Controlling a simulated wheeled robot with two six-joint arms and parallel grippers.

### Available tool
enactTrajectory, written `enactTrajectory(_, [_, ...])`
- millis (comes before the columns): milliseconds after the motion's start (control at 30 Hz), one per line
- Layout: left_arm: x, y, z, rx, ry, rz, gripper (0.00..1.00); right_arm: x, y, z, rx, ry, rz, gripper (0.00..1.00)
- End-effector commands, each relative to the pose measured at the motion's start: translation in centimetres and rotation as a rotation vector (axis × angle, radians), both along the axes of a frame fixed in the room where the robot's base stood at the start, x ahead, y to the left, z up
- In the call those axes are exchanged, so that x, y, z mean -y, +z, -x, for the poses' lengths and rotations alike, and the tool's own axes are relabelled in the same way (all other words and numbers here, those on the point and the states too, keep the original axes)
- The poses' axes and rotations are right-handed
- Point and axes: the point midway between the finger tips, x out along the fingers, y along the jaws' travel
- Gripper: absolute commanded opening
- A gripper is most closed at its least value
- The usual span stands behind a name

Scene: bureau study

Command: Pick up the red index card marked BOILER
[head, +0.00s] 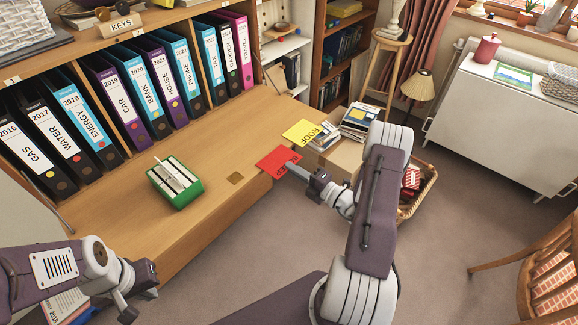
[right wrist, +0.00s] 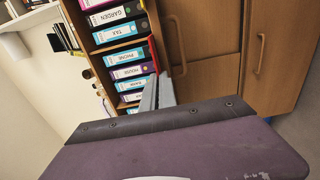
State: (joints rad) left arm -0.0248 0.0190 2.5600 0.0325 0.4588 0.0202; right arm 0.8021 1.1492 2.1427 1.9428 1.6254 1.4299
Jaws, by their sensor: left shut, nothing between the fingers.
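The red index card (head: 276,160) is at the right front edge of the wooden desk, with dark lettering partly hidden by my right gripper. It looks flat, and I cannot tell whether it touches the desk. My right gripper (head: 291,167) reaches it from the right, fingertips at its near edge. In the right wrist view the fingers (right wrist: 158,92) are close together, with the card (right wrist: 153,54) seen edge-on as a thin red strip at their tips; they look shut on it. My left gripper (head: 128,300) is shut and empty at the lower left, away from the card.
A yellow card marked ROOF (head: 303,132) lies just beyond the red one. A green box of cards (head: 175,184) stands on the desk (head: 120,217). Several ring binders (head: 127,105) line the back. Books (head: 358,120) and a wicker basket (head: 426,192) are to the right.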

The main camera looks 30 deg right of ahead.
Motion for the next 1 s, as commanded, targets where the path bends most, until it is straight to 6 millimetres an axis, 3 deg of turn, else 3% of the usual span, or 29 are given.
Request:
enactTrajectory(500, [0.0, 0.7, 0.0, 0.0, 0.0, 0.0, 0.0, 1.1, 0.0, 2.7, -0.001, -0.001, -0.002, 0.0])
enactTrajectory(1000, [0.0, 0.7, 0.0, 0.0, 0.0, 0.0, 0.0, 1.1, 0.0, 2.8, 0.001, 0.0, -0.001, 0.0])
